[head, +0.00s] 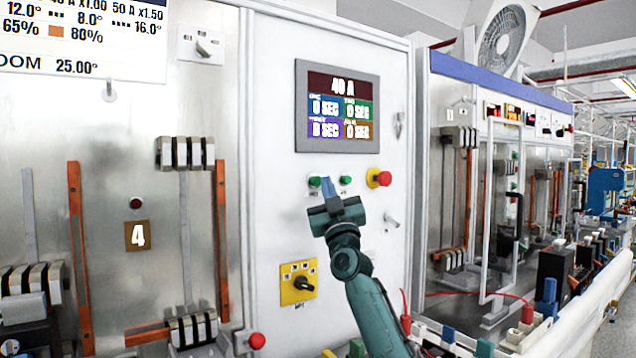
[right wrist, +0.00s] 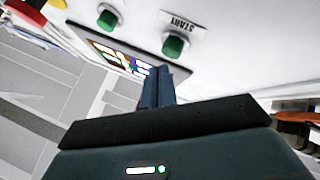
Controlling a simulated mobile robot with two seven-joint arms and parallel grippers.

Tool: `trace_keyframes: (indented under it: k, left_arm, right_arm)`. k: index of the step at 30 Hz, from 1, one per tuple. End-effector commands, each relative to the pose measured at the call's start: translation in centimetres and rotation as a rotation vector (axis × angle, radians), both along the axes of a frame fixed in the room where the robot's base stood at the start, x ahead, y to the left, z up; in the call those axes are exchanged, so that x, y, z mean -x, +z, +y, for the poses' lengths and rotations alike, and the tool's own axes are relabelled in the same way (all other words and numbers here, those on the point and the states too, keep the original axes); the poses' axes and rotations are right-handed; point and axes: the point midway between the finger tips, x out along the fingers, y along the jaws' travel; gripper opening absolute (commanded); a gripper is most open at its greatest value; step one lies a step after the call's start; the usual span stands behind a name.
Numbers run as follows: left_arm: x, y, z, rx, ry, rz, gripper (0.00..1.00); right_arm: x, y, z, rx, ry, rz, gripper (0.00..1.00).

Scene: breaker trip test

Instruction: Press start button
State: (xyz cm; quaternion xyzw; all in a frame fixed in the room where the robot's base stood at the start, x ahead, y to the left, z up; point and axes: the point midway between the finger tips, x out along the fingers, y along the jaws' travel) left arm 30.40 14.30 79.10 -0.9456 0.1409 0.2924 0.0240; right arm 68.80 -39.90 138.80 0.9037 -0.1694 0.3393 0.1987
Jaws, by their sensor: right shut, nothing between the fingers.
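The green start button (right wrist: 174,46) shows in the right wrist view beside an upside-down START label (right wrist: 184,22). In the head view it is the left green button (head: 314,181) below the display. A second green button (head: 346,180) sits to its right and also shows in the right wrist view (right wrist: 107,18). My right gripper (head: 327,183) is shut and empty, with its blue fingers pointing at the panel just right of the start button. In the right wrist view the fingertips (right wrist: 158,70) appear apart from the button. My left gripper is not in view.
A red knob on a yellow base (head: 379,178) is right of the green buttons. The display (head: 337,106) reads 40 A above them. A yellow plate with a black rotary switch (head: 299,282) is lower. Metal breaker panels stand on the left and right.

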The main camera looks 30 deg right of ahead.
Motion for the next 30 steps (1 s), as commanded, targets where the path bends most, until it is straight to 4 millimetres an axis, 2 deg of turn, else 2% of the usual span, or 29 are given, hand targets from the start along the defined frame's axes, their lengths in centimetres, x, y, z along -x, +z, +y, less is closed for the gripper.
trace_keyframes:
  k: [30]
  left_arm:
    - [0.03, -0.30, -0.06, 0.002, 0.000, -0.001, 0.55]
  right_arm:
    - [-0.96, 0.01, 0.07, 0.000, 0.000, 0.000, 0.00]
